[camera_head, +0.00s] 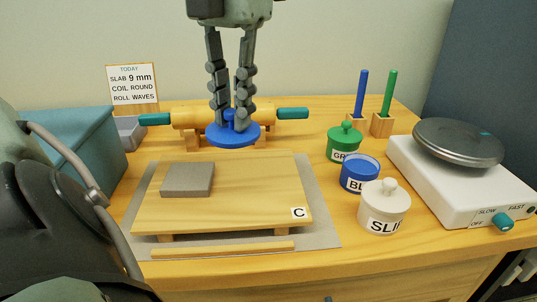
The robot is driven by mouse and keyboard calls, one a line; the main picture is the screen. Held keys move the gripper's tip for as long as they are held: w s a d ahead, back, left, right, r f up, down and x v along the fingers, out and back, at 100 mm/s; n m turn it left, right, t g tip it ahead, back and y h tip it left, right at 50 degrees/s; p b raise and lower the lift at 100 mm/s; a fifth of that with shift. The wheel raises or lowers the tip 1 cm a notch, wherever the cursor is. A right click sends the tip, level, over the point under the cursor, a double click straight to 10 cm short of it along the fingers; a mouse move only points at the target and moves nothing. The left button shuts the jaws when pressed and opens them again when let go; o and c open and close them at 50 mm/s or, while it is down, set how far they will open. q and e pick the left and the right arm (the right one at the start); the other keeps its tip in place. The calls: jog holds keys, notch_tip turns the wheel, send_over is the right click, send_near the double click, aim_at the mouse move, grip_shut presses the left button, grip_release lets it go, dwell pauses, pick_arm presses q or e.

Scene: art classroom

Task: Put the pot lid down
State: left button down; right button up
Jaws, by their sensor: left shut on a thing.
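My left gripper (232,116) comes down from the top centre, its two segmented fingers shut on the knob of a blue pot lid (233,139). The lid is held about level in front of the rolling pin, near the far edge of the wooden board; I cannot tell how high it is above the surface. The blue pot (359,175), with a partly visible label reading "BL", stands open to the right of the board, its blue contents showing. My right gripper is not in view.
A wooden board (240,195) marked C bears a grey slab (188,179). A green lidded pot (344,143) and white lidded pot (384,208) flank the blue pot. A banding wheel (425,175) stands right, a teal box (75,145) left. The rolling pin (187,118) lies behind.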

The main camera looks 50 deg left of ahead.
pick_arm(q)
jog(key=w+a+f, duration=0.1)
jog(key=w+f, duration=0.1)
jog(key=w, duration=0.1)
jog(key=w+a+f, duration=0.1)
jog(key=w+f, duration=0.1)
jog(key=w, duration=0.2)
jog(key=w+a+f, duration=0.1)
jog(key=w+f, duration=0.2)
jog(key=w, duration=0.1)
jog(key=shift+a+p, duration=0.15)
jog(key=shift+p, duration=0.15)
jog(key=shift+f, duration=1.9)
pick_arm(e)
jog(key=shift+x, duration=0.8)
pick_arm(q)
jog(key=shift+f, duration=0.15)
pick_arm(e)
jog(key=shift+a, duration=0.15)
pick_arm(q)
jog(key=c, duration=1.6)
grip_release()
jog(key=shift+o, duration=0.7)
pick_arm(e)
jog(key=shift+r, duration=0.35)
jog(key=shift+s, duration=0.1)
pick_arm(q)
jog(key=shift+r, duration=0.2)
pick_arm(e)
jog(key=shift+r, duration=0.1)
